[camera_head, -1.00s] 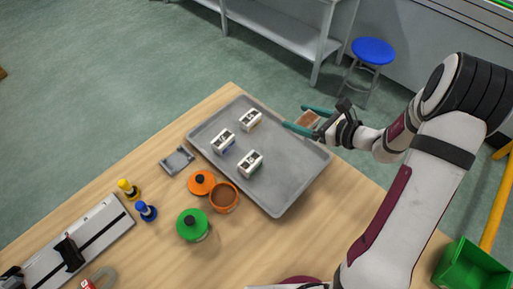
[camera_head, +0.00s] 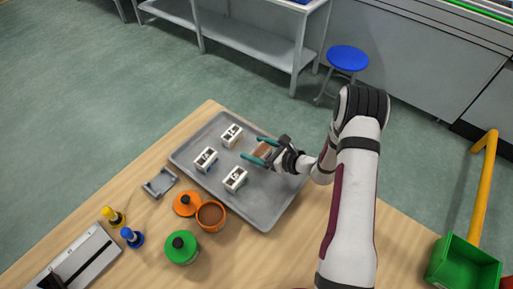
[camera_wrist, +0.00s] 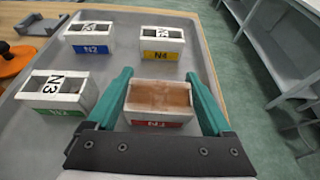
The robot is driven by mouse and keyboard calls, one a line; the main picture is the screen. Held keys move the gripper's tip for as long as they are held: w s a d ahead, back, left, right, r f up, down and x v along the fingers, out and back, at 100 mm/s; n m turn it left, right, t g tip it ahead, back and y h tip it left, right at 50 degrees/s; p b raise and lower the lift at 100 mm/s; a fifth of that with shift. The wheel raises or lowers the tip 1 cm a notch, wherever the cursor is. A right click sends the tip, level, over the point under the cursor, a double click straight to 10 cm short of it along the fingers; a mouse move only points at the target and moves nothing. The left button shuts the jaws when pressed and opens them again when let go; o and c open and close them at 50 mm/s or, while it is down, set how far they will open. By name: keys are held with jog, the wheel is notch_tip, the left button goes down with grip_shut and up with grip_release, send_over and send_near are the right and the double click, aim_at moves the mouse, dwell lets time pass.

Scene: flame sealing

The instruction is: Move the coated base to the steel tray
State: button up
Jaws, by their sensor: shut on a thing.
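The coated base (camera_wrist: 158,97) is a white block with a brown top and a red label. My gripper (camera_head: 256,149) has teal fingers and is shut on this base, one finger on each side; it also shows in the wrist view (camera_wrist: 159,80). The base (camera_head: 263,151) is over the right part of the grey steel tray (camera_head: 266,213). I cannot tell whether it touches the tray floor. The tray rim also shows in the wrist view (camera_wrist: 203,55). The underside of the base is hidden.
On the tray stand white blocks with blue (camera_wrist: 90,38), yellow (camera_wrist: 162,43) and green (camera_wrist: 58,92) labels. Left of the tray are a small grey holder (camera_head: 159,183), an open orange pot (camera_head: 210,215), its lid (camera_head: 186,203) and a green pot (camera_head: 182,248).

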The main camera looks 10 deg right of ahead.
jog(key=o, duration=1.2)
jog(key=shift+f, duration=0.1)
jog(key=shift+c, duration=0.2)
jog(key=v, duration=1.1)
jog(key=shift+d+r, duration=0.15)
jog(key=shift+r, duration=0.15)
jog(key=s+a+r+n+g+y, duration=0.2)
jog(key=s+a+r+n+g, duration=0.5)
jog(key=s+a+r+n, duration=0.5)
jog(key=s+d+r+n+g+h, duration=0.1)
jog(key=s+d+r+n+h, duration=0.1)
jog(key=s+n+h, duration=0.2)
jog(key=s+d+r+n+g+h, duration=0.1)
jog(key=s+n+h, duration=0.4)
jog(key=s, duration=0.6)
jog(key=shift+d+r+g+h, duration=0.4)
jog(key=shift+d+r, duration=0.25)
jog(key=shift+d, duration=0.1)
